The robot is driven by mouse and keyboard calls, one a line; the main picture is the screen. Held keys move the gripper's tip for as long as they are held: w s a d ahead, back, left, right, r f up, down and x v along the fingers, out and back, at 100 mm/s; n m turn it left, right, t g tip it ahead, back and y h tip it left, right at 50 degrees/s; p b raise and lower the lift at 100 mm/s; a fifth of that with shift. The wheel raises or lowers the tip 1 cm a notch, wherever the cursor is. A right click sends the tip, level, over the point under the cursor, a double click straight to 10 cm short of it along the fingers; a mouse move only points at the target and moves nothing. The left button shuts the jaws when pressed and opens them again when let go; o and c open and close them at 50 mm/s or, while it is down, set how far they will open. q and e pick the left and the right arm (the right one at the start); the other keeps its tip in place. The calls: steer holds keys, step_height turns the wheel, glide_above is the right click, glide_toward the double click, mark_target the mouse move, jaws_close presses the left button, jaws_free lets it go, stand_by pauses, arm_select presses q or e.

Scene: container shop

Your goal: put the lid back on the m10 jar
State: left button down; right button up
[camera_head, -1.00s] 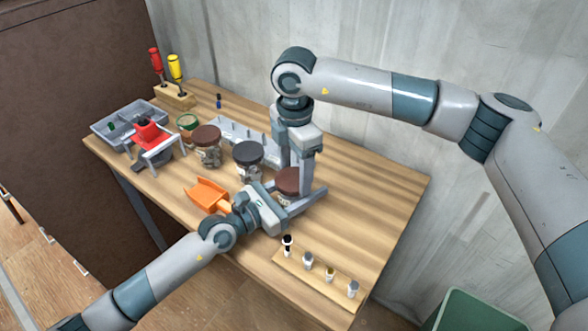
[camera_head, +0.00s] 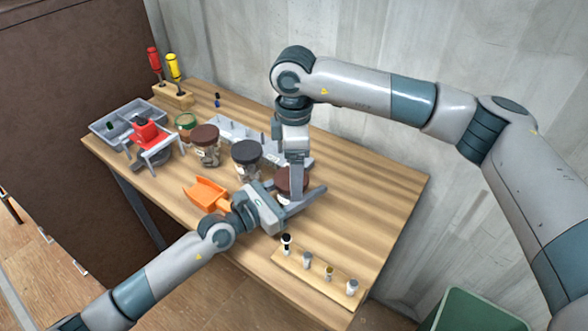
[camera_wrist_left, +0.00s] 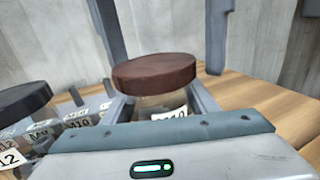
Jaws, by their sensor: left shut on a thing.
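The m10 jar (camera_wrist_left: 150,103) is clear glass, upright, with a partly hidden label in the left wrist view. Its brown lid (camera_wrist_left: 155,72) sits at its top there; the lid also shows in the head view (camera_head: 287,184). I cannot tell whether it is fully seated. My left gripper (camera_head: 297,203) is shut on the jar, low on its body, with fingers on both sides. My right gripper (camera_head: 297,175) comes down from above at the lid. In the left wrist view its two fingers stand apart, either side of the lid, with a gap at the right.
A black-lidded jar (camera_head: 246,152) and another brown-lidded jar (camera_head: 205,135) stand to the left. An orange scoop (camera_head: 206,194) lies near the front edge. The table's right side is clear.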

steer(key=shift+r, duration=2.25)
